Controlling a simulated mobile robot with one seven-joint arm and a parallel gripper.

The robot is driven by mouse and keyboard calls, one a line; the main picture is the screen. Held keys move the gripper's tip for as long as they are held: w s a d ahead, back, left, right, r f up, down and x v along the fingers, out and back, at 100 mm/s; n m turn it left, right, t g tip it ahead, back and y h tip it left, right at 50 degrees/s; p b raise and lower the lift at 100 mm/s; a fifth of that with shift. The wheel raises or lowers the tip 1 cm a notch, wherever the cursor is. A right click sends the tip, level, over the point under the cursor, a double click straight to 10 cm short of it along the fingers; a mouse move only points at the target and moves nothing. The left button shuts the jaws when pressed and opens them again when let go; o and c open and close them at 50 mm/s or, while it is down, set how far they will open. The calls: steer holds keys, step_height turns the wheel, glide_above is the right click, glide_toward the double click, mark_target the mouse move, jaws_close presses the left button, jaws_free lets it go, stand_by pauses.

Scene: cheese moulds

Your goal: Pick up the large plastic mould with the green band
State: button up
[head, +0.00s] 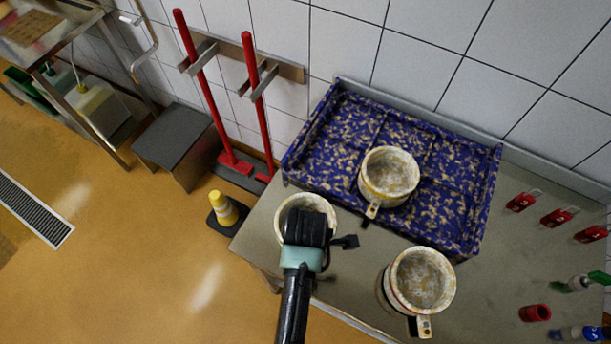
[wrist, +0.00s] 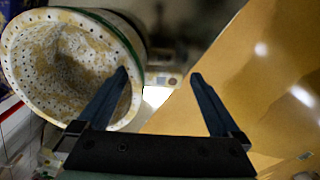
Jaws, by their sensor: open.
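The large mould with the green band (wrist: 62,62) fills the left of the wrist view, its perforated, stained inside facing the camera. The green band shows along its upper right outer edge. My gripper (wrist: 160,73) is open. Its left finger overlaps the mould's right rim in the picture, and its right finger is over the floor; I cannot tell whether anything touches. In the head view my gripper (head: 308,228) is over a pale mould (head: 291,203) at the table's left end, hiding most of it; its band is hidden there.
A blue patterned tray (head: 325,120) holds a yellow-banded mould (head: 388,175). Another mould (head: 420,280) with a dark and red band stands at the front right. Small red items (head: 560,216) and bottles lie farther right.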

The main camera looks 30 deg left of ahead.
steer(key=shift+f, duration=0.8)
steer(key=shift+c, duration=0.2)
jaws_close()
step_height(320, 180, up, 10)
steer(key=shift+r, duration=0.1)
